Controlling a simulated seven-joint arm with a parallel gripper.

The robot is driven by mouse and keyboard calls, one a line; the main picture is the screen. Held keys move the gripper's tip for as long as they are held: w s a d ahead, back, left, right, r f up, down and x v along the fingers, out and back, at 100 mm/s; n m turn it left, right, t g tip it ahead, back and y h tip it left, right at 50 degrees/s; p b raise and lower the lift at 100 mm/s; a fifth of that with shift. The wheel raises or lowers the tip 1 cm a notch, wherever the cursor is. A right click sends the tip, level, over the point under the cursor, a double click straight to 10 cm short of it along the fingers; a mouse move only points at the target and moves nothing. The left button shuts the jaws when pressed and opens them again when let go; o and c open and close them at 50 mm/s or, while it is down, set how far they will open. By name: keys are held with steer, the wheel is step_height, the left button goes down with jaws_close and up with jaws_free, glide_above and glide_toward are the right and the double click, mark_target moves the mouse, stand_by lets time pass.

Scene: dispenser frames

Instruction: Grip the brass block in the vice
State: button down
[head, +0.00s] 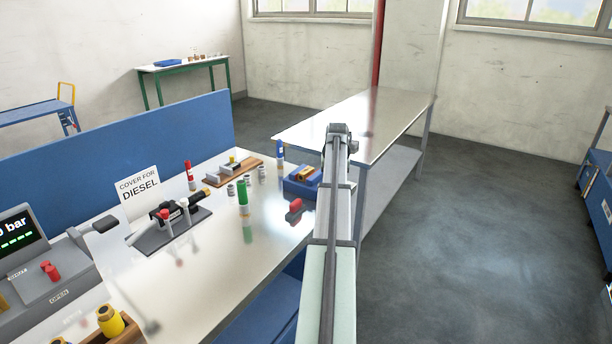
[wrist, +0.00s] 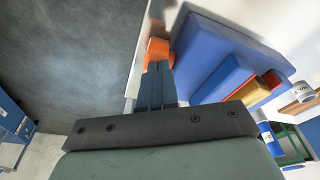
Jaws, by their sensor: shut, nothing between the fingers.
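The blue vice (head: 299,187) stands on the bench near its right edge and shows large in the wrist view (wrist: 203,45). The brass block (head: 306,174) sits at the vice's jaws; in the wrist view its yellow-orange side (wrist: 268,82) shows beyond a blue jaw. I cannot tell whether the jaws touch it. A red handle knob (head: 295,205) is at the vice's near end; it looks orange in the wrist view (wrist: 158,50). My gripper (wrist: 160,66) is shut and empty, its fingertips right by this knob; contact is unclear. My arm hides the gripper in the head view.
A green-capped marker (head: 242,194), a blue-capped one (head: 280,152) and small grey cylinders (head: 246,178) stand left of the vice. A wooden board (head: 240,170) lies behind. A metal side table (head: 365,118) is beyond the bench. Open floor lies to the right.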

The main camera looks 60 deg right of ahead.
steer(key=shift+d+f, duration=0.15)
steer(key=shift+d, duration=0.45)
stand_by(1.3)
steer(key=shift+d, duration=0.65)
stand_by(0.8)
steer(key=shift+r, duration=0.2)
steer(key=shift+r, duration=0.75)
steer(key=shift+a, duration=1.25)
steer(key=shift+x, duration=0.85)
